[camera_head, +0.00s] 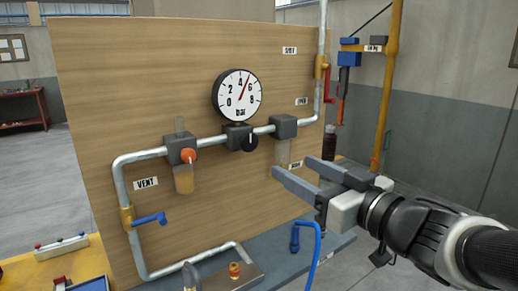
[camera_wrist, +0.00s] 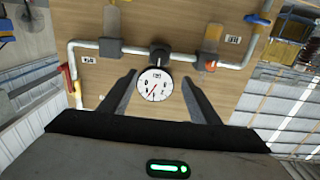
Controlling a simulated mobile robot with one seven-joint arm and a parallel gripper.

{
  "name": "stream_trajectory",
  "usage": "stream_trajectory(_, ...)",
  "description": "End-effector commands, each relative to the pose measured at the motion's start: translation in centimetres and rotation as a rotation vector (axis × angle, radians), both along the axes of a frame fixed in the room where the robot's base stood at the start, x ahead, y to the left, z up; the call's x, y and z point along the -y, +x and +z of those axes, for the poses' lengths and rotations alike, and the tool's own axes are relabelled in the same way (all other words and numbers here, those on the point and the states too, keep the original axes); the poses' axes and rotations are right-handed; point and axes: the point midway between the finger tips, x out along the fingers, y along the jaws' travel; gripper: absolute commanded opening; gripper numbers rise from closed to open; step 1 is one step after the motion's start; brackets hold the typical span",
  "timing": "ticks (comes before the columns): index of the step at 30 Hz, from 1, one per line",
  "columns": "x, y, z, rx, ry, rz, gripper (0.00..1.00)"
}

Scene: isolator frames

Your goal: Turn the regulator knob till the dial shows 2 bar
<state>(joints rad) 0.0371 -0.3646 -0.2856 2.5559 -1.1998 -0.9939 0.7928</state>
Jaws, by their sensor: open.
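The round white pressure dial (camera_head: 237,96) is mounted on the wooden panel; its red needle points up and slightly right, between 4 and 6. The black regulator knob (camera_head: 250,143) sits just below it, on the front of a dark grey block in the pipe. In the wrist view everything is upside down: the dial (camera_wrist: 155,84) appears between my fingers, with the knob (camera_wrist: 160,52) beyond the fingertips. My gripper (camera_head: 291,166) is open and empty, in front of the panel, right of and lower than the knob, and apart from it.
An orange-knobbed filter unit (camera_head: 188,155) is left of the regulator, and a blue VENT valve handle (camera_head: 149,219) lower left. A red lever (camera_head: 325,82) is on the right-hand pipe. A blue hose (camera_head: 316,245) rises from the grey base. The space before the knob looks clear.

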Motion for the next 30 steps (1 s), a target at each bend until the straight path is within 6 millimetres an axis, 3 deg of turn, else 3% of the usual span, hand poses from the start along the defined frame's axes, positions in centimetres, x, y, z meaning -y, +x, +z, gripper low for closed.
stream_trajectory(6, -2.1, 3.1, 0.6, -0.007, 0.000, 0.002, 0.57)
stream_trajectory(21, -7.9, 11.6, 0.0, -0.001, -0.003, -0.001, 0.57)
stream_trajectory(30, -9.2, 13.7, 0.1, 0.001, -0.002, -0.004, 0.57)
